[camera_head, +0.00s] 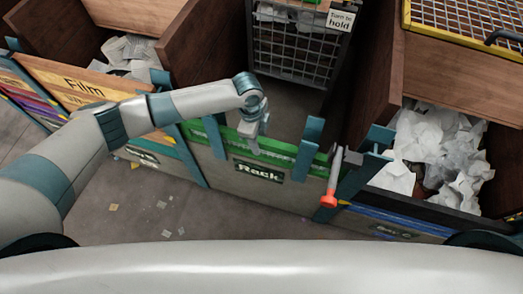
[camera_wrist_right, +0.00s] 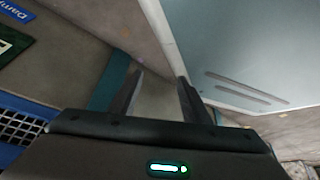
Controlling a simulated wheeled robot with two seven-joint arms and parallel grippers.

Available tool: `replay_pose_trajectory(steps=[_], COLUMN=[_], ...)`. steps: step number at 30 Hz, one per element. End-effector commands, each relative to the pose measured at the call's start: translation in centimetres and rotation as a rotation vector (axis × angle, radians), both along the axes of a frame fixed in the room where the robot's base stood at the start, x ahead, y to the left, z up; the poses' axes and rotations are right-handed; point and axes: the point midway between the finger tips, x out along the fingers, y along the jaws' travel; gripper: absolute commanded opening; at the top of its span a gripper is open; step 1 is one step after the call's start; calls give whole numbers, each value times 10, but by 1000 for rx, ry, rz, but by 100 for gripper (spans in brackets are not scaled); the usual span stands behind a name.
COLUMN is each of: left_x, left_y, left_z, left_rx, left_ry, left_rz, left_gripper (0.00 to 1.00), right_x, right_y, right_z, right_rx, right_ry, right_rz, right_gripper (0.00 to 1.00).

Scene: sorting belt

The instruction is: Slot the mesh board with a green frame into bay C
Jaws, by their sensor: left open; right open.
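A green-edged board (camera_head: 287,147) stands in the rack (camera_head: 262,187), behind the front panel with the "Rack" label. Only its upper strip shows; the rest is hidden. My left gripper (camera_head: 251,131) is open at the top edge of this board, and I cannot tell whether it touches it. Bay C (camera_head: 397,232) is at the right, its small label low on the front below a blue strip. My right gripper (camera_wrist_right: 158,76) is open and empty in the right wrist view, and it is out of the head view.
Teal posts (camera_head: 307,148) rise along the front. A bin of crumpled white paper (camera_head: 440,150) stands behind bay C. A wire cage (camera_head: 297,50) stands behind the rack. A blue-framed mesh (camera_wrist_right: 20,127) shows in the wrist view.

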Motion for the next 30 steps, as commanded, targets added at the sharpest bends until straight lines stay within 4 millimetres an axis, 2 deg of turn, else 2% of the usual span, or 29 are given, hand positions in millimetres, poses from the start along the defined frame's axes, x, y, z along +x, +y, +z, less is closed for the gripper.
replay_pose_trajectory(steps=[6,15,21,30], left_x=[-2,-3,-3,-3], left_y=[-4,-8,-9,-10], left_z=[-37,-75,-85,-86], left_rx=[2,2,1,0], left_ry=[3,2,0,0], left_rz=[1,1,1,0], left_gripper=[44,44,44,44], right_x=[-11,-13,-10,-11], right_y=[-5,-8,-8,-9], right_z=[-2,-3,-3,-4], right_rx=[-10,-14,-16,-16], right_ry=[30,40,37,40], right_rz=[-1,-2,-2,-2], right_gripper=[44,44,44,44])
